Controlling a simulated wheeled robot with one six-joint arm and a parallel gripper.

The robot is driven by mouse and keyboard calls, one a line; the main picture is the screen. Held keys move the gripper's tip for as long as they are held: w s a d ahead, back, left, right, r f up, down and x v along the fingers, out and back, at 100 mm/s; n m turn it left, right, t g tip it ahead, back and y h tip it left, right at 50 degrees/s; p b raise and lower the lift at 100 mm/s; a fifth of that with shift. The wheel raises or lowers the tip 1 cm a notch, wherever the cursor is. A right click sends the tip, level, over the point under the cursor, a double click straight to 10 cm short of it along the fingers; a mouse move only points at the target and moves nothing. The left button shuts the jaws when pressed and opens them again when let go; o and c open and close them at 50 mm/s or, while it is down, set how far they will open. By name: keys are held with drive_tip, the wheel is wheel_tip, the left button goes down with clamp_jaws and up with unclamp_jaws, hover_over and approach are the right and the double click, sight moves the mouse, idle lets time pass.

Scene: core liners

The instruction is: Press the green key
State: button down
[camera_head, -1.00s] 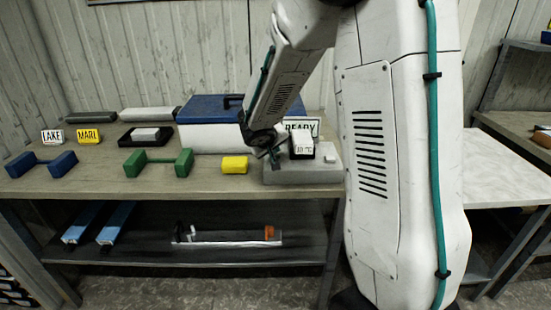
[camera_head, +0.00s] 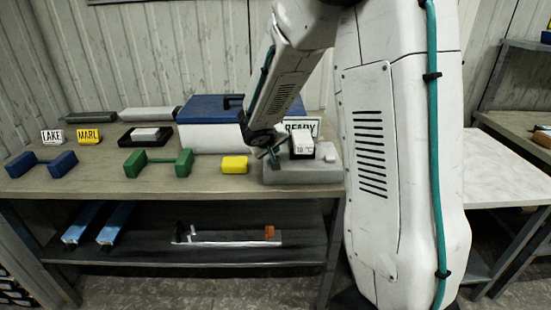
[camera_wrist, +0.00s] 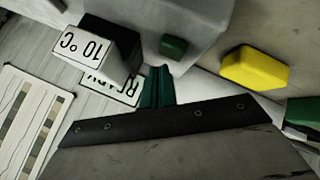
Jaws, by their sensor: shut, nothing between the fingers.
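The green key (camera_wrist: 173,46) is a small dark green block on the top of a grey housing (camera_wrist: 205,25) in the wrist view. My gripper (camera_wrist: 160,72) shows there as teal fingers, closed together and empty. Its tips are just below the key in the picture, and a gap of grey shows between them. In the head view my gripper (camera_head: 274,157) is at the left part of the grey housing (camera_head: 310,178), and I cannot make out the green key there. I cannot tell the height of the tips above the housing.
A block labelled 10 °C (camera_head: 302,146) and a READY sign (camera_head: 311,127) stand close to my gripper. A yellow block (camera_head: 234,164) lies left of the housing.

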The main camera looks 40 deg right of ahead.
drive_tip(key=shift+f, duration=0.1)
idle(0.4)
drive_tip(key=shift+f, duration=0.35)
drive_tip(key=shift+f, duration=0.5)
idle(0.6)
drive_tip(key=shift+r, duration=0.95)
drive_tip(key=shift+r, duration=2.5)
